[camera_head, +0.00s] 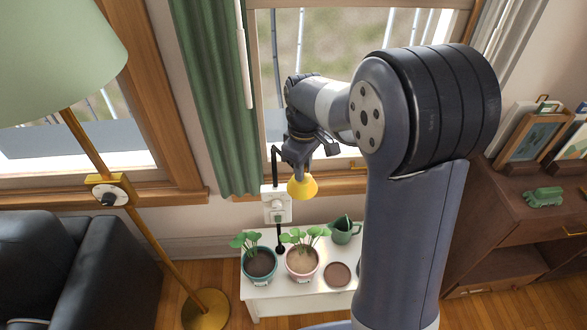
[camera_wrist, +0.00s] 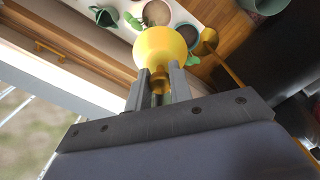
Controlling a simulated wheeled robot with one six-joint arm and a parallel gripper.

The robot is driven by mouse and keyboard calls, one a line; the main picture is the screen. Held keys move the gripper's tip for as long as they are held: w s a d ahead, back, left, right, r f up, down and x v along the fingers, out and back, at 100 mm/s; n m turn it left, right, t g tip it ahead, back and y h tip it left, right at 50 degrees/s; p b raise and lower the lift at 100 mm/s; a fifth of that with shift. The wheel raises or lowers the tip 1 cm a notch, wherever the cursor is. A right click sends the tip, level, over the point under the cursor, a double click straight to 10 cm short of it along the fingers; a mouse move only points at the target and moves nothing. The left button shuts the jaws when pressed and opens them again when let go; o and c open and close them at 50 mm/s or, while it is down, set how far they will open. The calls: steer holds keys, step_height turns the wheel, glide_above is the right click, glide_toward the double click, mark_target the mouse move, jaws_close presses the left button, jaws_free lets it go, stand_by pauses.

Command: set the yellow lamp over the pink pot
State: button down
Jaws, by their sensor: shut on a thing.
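The yellow lamp (camera_head: 302,187) has a bell-shaped shade. It hangs above the white table and shows large in the wrist view (camera_wrist: 161,46). My gripper (camera_head: 299,168) is shut on the neck behind the shade, with its two fingers on either side in the wrist view (camera_wrist: 160,82). A thin black stand (camera_head: 275,165) rises behind the table beside the lamp. The pink pot (camera_head: 302,277), with pale soil and a green seedling, stands on the table below the lamp. The shade is well above it, apart from it. The pot is partly visible past the shade in the wrist view (camera_wrist: 156,13).
On the white table (camera_head: 300,301), a teal pot (camera_head: 260,277) stands left of the pink pot. A brown saucer (camera_head: 338,274) and a green watering can (camera_head: 343,231) are to the right. A wall outlet (camera_head: 277,208) is behind. A floor lamp (camera_head: 135,215) stands left.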

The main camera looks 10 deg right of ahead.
steer(key=shift+w+d+n, duration=0.45)
steer(key=shift+d+n, duration=0.15)
steer(key=shift+n, duration=0.1)
steer(key=c, duration=1.3)
jaws_free()
steer(key=shift+o, duration=0.2)
steer(key=shift+r, duration=0.1)
step_height(320, 180, up, 11)
steer(key=shift+f, duration=0.2)
